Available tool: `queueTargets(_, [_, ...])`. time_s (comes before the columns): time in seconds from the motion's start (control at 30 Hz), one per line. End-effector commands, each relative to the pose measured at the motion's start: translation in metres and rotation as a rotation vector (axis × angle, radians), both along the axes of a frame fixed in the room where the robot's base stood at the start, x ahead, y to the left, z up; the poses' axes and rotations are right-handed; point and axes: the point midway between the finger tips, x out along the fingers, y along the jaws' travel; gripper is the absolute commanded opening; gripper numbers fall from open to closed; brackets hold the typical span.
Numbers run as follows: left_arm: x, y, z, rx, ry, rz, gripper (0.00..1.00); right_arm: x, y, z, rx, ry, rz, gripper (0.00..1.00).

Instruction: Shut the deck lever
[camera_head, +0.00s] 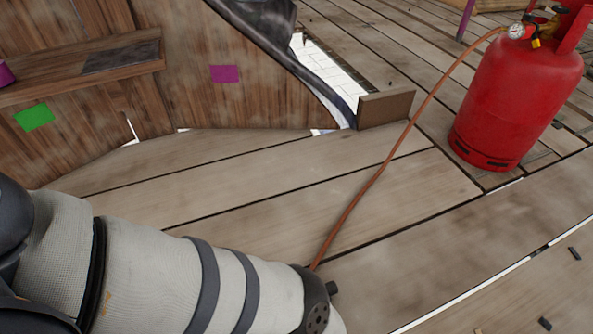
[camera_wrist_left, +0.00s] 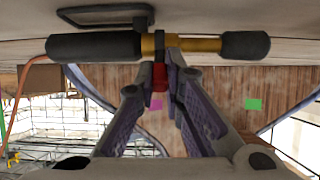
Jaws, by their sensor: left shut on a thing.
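In the left wrist view my left gripper (camera_wrist_left: 166,80) is shut on a small red part (camera_wrist_left: 159,76). This red part sits under the brass middle (camera_wrist_left: 190,44) of a long tool with a black grip (camera_wrist_left: 95,46) and a shorter black end (camera_wrist_left: 245,45). I cannot tell whether the red part is the deck lever. In the head view my left arm comes in from the lower left, and its gripper and the tool are not visible. My right gripper is in neither view.
A red gas cylinder (camera_head: 520,95) with a gauge stands at the right on the plank deck (camera_head: 290,205). An orange hose (camera_head: 372,180) runs from it towards my left arm. A small wooden block (camera_head: 386,107) stands near a gap. A wooden wall (camera_head: 205,100) carries green and purple patches.

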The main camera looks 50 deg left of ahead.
Motion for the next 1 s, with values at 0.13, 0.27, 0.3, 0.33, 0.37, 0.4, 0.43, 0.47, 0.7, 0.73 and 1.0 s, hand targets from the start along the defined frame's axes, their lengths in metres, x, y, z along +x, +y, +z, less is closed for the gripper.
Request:
queueTargets(0.13, [-0.0023,-0.0033,-0.0024,0.014,-0.004,-0.001,0.0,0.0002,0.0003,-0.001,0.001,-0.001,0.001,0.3])
queueTargets(0.27, [-0.0029,-0.0032,-0.0028,0.021,-0.005,-0.002,0.0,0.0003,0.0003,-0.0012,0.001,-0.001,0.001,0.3])
queueTargets(0.3, [-0.0029,-0.0032,-0.0028,0.022,-0.005,-0.002,0.0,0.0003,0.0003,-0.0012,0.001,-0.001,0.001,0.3])
queueTargets(0.33, [-0.0029,-0.0033,-0.0029,0.022,-0.005,-0.002,0.0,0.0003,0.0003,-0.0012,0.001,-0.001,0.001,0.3])
queueTargets(0.37, [-0.0029,-0.0033,-0.0029,0.022,-0.005,-0.002,0.0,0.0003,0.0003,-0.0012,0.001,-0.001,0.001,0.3])
queueTargets(0.4, [-0.0029,-0.0033,-0.0029,0.021,-0.005,-0.002,0.0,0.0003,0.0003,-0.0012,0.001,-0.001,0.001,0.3])
queueTargets(0.43, [-0.0029,-0.0033,-0.0029,0.021,-0.005,-0.002,0.0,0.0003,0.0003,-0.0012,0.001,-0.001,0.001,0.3])
queueTargets(0.47, [-0.003,-0.0033,-0.0029,0.021,-0.005,-0.002,0.0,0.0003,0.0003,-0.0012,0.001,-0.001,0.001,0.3])
queueTargets(0.7, [-0.0026,-0.0028,-0.0027,0.022,-0.005,-0.001,0.3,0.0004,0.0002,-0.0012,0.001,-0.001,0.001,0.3])
queueTargets(0.73, [-0.0024,-0.0027,-0.0026,0.023,-0.005,-0.001,0.3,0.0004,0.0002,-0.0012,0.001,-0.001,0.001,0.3])
queueTargets(1.0, [-0.0026,-0.0049,-0.0007,0.024,-0.008,-0.001,0.3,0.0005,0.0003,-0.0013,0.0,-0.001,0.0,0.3])
